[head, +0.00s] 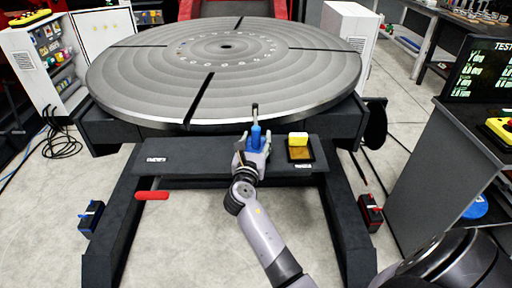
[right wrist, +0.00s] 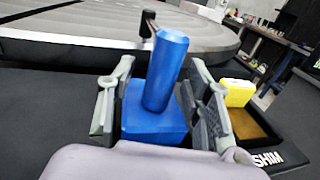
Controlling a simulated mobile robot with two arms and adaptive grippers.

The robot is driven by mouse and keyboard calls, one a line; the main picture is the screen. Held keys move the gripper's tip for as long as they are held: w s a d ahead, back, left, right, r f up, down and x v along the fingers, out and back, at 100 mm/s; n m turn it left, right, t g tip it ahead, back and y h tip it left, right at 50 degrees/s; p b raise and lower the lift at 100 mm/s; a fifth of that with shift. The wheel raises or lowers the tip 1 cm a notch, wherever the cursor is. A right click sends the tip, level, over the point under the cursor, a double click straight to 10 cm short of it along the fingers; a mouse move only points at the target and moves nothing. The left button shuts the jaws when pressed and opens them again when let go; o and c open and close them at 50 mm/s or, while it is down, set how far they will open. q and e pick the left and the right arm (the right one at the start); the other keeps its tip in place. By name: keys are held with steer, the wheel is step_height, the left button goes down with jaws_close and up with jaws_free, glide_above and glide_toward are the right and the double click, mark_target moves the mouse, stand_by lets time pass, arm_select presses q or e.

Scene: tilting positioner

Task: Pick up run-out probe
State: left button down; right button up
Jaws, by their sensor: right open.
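The run-out probe (head: 256,136) is a blue cylinder with a thin dark stem and tip. It stands on a grey shelf (head: 215,150) in front of the large round table. In the right wrist view the probe (right wrist: 166,70) rises, slightly tilted in the picture, from a blue block-shaped base (right wrist: 153,122). My right gripper (head: 252,145) is at the probe. In the right wrist view its open fingers (right wrist: 158,100) stand either side of the blue base, with a gap visible on the right. The lower front of the base is hidden by my gripper body. My left gripper is not in view.
A yellow block (head: 298,139) sits in a dark tray (head: 300,158) just right of the probe. The grooved round table (head: 225,70) overhangs close behind. A dark cabinet (head: 440,170) stands at right.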

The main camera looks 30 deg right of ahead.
steer(key=shift+w+d, duration=0.15)
steer(key=shift+r, duration=0.1)
steer(key=shift+c, duration=0.5)
jaws_close()
steer(key=shift+r, duration=0.1)
stand_by(0.4)
